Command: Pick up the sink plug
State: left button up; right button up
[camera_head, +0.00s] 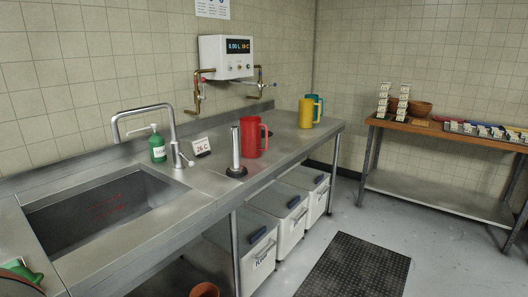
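An upright pale metal tube with a black round base, which looks like the sink plug (236,152), stands on the steel counter to the right of the sink. The plug stands just left of a red jug (252,138) and right of a small sign reading 26 C (201,146). Neither of my grippers is in view.
A tall tap (146,110) and a green soap bottle (157,145) stand behind the sink. Yellow (306,113) and teal (316,103) jugs stand farther along. White lidded bins (279,213) sit under the counter. A black mat (354,266) lies on the floor. A wooden-topped table (420,125) stands right.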

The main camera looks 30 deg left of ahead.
aim_at(236, 167)
jog(key=i+u, duration=0.2)
jog(key=i, duration=0.25)
jog(key=i+l+u, duration=0.2)
jog(key=i, duration=0.2)
jog(key=i+l+u, duration=0.2)
jog(key=i, duration=0.2)
jog(key=i+l+u, duration=0.25)
jog(key=i+u, duration=0.15)
jog(key=i+l+u, duration=0.4)
